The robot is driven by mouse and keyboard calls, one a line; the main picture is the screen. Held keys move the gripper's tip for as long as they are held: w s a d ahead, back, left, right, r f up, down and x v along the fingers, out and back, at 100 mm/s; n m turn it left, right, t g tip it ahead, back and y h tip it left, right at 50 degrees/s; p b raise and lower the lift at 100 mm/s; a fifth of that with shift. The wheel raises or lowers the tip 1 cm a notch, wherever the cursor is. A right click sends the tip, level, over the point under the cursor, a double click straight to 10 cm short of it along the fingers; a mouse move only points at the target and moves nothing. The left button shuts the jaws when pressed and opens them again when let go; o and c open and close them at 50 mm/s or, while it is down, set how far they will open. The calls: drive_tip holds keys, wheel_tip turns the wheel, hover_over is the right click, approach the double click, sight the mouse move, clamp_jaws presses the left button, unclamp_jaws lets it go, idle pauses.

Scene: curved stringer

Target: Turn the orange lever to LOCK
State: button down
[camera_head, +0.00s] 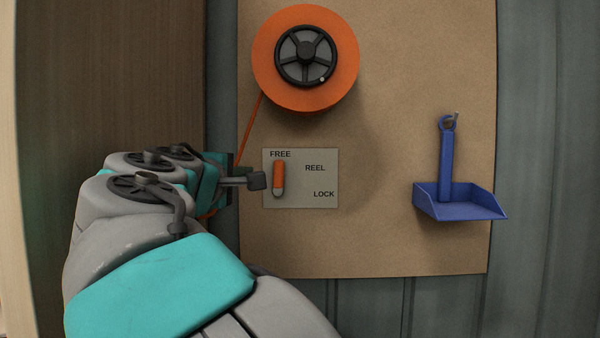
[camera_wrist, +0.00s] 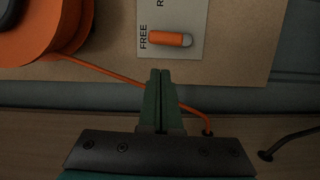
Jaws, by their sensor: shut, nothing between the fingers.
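The orange lever (camera_head: 279,174) stands upright on a pale plate (camera_head: 318,180), with its orange end just under the word FREE and a grey lower end. LOCK is printed at the plate's lower right. The lever also shows in the wrist view (camera_wrist: 168,39), lying sideways beside FREE. My gripper (camera_head: 244,169) is at the left of the plate, partly hidden behind my own wrist parts. In the wrist view its green fingers (camera_wrist: 160,73) are together and empty, pointing toward the plate with a gap to the lever.
An orange reel (camera_head: 265,50) hangs above the plate. Its orange cord (camera_head: 251,130) runs down past my gripper to the lower left; in the wrist view it passes close to the fingers. A blue dustpan (camera_head: 460,200) hangs at the right. The brown board between is clear.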

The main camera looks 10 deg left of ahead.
sight(279, 178)
drive_tip(key=w, duration=0.9)
drive_tip(key=shift+w+d+p, duration=0.1)
drive_tip(key=shift+w+p, duration=0.25)
drive_tip(key=shift+p, duration=0.05)
drive_tip(key=shift+w+d+r+m, duration=0.15)
drive_tip(key=shift+d+m, duration=0.3)
drive_tip(key=shift+m, duration=0.45)
drive_tip(key=shift+d+r+m+g, duration=0.2)
drive_tip(key=shift+d+m+g, duration=0.25)
drive_tip(key=shift+m, duration=0.55)
drive_tip(key=d+m+b, duration=0.1)
drive_tip(key=m, duration=0.2)
drive_tip(key=d+m+g+y+b, duration=0.1)
drive_tip(key=shift+w+d+f+m+b, duration=0.15)
drive_tip(key=shift+w+d+m+b, duration=0.15)
drive_tip(key=shift+w+b, duration=0.05)
drive_tip(key=d+m+b, duration=0.1)
drive_tip(key=m+y+b, duration=0.1)
drive_tip(key=m, duration=0.1)
drive_tip(key=shift+w+d+f+g, duration=0.2)
drive_tip(key=shift+d+f+g, duration=0.15)
drive_tip(key=shift+f, duration=0.05)
drive_tip(key=shift+w+d+f+m+y+b, duration=0.1)
drive_tip(key=shift+d+f+m+y+b, duration=0.3)
drive_tip(key=shift+m+b, duration=0.5)
drive_tip(key=shift+w+d+f+m+y+b, duration=0.1)
drive_tip(key=shift+d+f+m+y+b, duration=0.25)
drive_tip(key=shift+m+b, duration=0.5)
